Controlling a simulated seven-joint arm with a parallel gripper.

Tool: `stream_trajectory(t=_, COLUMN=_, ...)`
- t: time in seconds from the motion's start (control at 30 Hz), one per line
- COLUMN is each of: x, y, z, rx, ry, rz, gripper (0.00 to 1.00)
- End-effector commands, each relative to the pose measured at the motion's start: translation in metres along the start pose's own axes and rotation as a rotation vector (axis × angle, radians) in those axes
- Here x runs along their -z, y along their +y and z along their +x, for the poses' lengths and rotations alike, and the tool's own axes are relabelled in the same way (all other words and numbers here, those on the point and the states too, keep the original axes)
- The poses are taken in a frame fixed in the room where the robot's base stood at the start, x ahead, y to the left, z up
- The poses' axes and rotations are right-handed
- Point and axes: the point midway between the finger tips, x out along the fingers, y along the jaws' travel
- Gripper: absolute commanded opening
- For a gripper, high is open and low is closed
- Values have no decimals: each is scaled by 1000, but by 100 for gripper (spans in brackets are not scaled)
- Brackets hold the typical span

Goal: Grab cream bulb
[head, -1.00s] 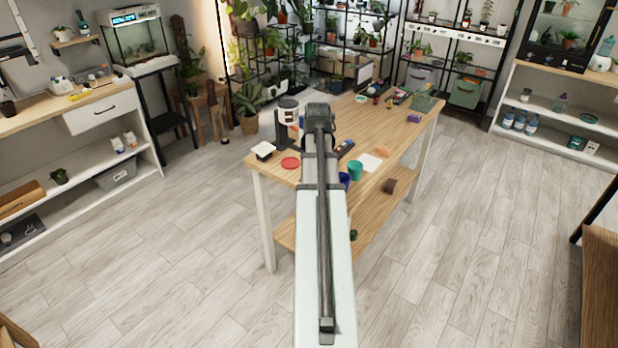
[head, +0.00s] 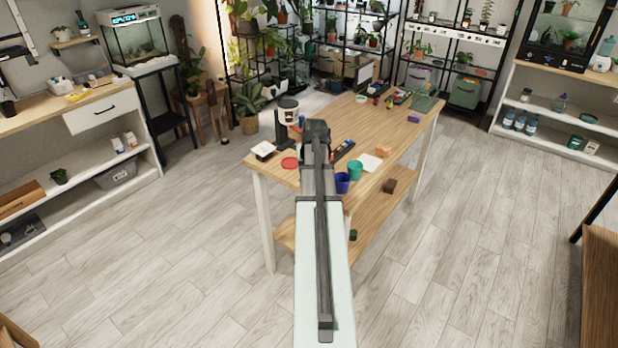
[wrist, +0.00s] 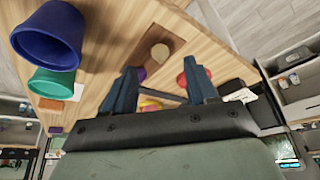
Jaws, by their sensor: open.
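My gripper (wrist: 162,77) is open in the wrist view, its two dark blue fingers apart with nothing held between them. It is above the wooden table. A pale round thing (wrist: 160,53) shows beyond the fingertips, against a brown patch; it may be the cream bulb, but I cannot tell for sure. A red thing (wrist: 188,76) is partly behind one finger. In the head view my arm hides the part of the table under the gripper, and I cannot make out the cream bulb.
The wooden table (head: 395,150) holds a blue cup (head: 342,183) and a green cup (head: 355,170) near its front edge. A red disc (head: 290,163), a white card (head: 370,162) and a dark-based device (head: 287,112) are also there. The floor around is clear.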

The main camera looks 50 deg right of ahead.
Motion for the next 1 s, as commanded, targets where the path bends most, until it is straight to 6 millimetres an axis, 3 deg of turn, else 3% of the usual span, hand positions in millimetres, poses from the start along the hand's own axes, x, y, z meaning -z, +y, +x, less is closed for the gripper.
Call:
stream_trajectory(t=0.27, x=1, y=0, z=11, rx=0, ry=1, rz=0, gripper=57)
stream_trajectory(t=0.6, x=2, y=0, z=50, rx=0, ry=-1, rz=0, gripper=57)
stream_trajectory(t=0.87, x=1, y=0, z=54, rx=0, ry=1, rz=0, gripper=57)
stream_trajectory(t=1.0, x=1, y=0, z=54, rx=0, ry=1, rz=0, gripper=47)
